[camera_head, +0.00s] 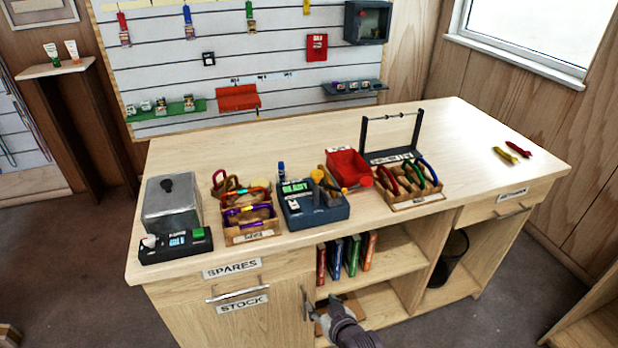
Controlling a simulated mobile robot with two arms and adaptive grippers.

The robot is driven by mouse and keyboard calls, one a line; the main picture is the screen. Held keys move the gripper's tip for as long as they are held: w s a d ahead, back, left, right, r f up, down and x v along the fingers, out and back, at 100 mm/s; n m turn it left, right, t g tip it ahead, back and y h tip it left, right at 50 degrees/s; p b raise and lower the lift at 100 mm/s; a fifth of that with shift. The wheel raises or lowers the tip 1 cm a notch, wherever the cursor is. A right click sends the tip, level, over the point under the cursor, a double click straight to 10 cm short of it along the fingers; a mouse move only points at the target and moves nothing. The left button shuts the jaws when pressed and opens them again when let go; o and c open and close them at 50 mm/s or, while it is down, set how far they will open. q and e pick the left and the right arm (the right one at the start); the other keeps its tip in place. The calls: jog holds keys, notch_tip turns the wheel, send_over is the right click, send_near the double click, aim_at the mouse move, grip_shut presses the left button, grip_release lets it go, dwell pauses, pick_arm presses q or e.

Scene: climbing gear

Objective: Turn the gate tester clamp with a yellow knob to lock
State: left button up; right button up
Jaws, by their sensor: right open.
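The gate tester (308,214) is a dark blue-grey box with a lit green display, standing near the front middle of the workbench. Its yellow knob (317,175) sits upright on the box's top right, beside a yellow lever-like part. How far the clamp is turned is too small to tell. My right gripper (327,306) is open and empty at the bottom middle, low in front of the cabinet and well below the tester, apart from it. My left gripper is not in view.
Carabiner trays (252,238) and (416,201) flank the tester. A red bin (348,166) and wire stand (390,155) are behind it to the right. A metal box (171,206) stands left. The bench (490,205) is mostly clear at right.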

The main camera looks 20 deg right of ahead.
jog(key=w+d+r+t, duration=0.1)
jog(key=w+r+t, duration=0.1)
jog(key=r, duration=0.7)
jog(key=w+d+r+t, duration=0.1)
jog(key=w+r+t, duration=0.1)
jog(key=r, duration=0.7)
jog(key=t, duration=0.2)
send_near(319, 177)
jog(key=shift+m+h, duration=0.4)
jog(key=w, duration=0.3)
jog(key=w+p, duration=0.1)
jog(key=w, duration=0.3)
jog(key=w+a, duration=0.1)
jog(key=w, duration=0.3)
jog(key=shift+p, duration=0.3)
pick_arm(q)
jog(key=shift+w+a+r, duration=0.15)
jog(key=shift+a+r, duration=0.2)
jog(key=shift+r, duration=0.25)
pick_arm(e)
jog(key=shift+w, duration=0.25)
jog(key=shift+c, duration=0.3)
grip_shut()
